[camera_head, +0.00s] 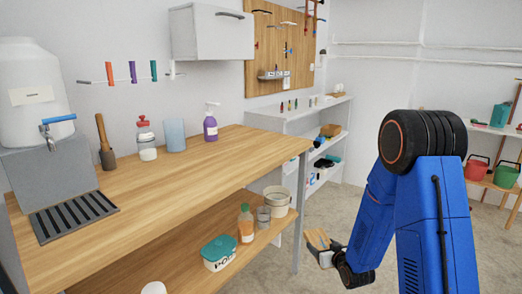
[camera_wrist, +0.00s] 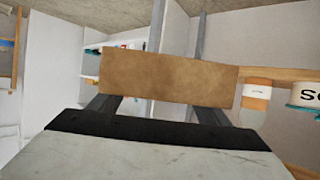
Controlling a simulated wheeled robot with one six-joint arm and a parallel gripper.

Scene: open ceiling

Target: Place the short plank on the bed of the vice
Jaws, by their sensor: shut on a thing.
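The short plank (camera_wrist: 170,77) is a plain light-brown wooden piece. In the wrist view it lies across the picture between the two dark fingers of my gripper (camera_wrist: 165,108), which is shut on it. In the head view the plank (camera_head: 318,239) shows small at the end of my blue arm, with my gripper (camera_head: 325,254) partly hidden. They are in the open space right of the wooden bench, clear of its lower shelf. I see no vice that I can make out in either view.
The wooden bench (camera_head: 150,195) holds a drip tray (camera_head: 72,217), a water container and bottles. A white shelf unit stands behind. Floor (camera_head: 345,212) is free around the gripper.

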